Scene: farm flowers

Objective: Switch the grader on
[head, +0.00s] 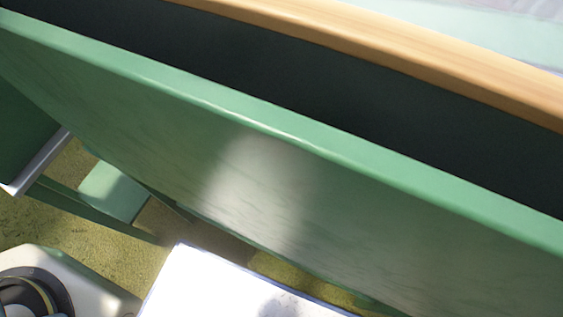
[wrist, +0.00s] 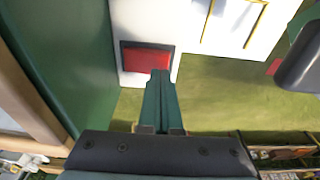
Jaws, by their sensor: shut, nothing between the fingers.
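In the wrist view a red rectangular switch (wrist: 147,59) in a dark frame sits at the lower edge of a white panel (wrist: 145,20), which looks like part of the grader. My gripper (wrist: 160,74) has its two green fingers pressed together, with nothing between them. Their tips overlap the lower right part of the red switch in the picture. I cannot tell whether they touch it. In the head view neither my gripper nor the red switch shows.
A long green board (head: 270,170) crosses the head view, with a wooden edge (head: 400,50) beyond it. A green wall (wrist: 75,60) stands left of my fingers in the wrist view. Yellow-green ground (wrist: 225,95) lies open to their right. Printed boxes (wrist: 290,154) are at the lower right.

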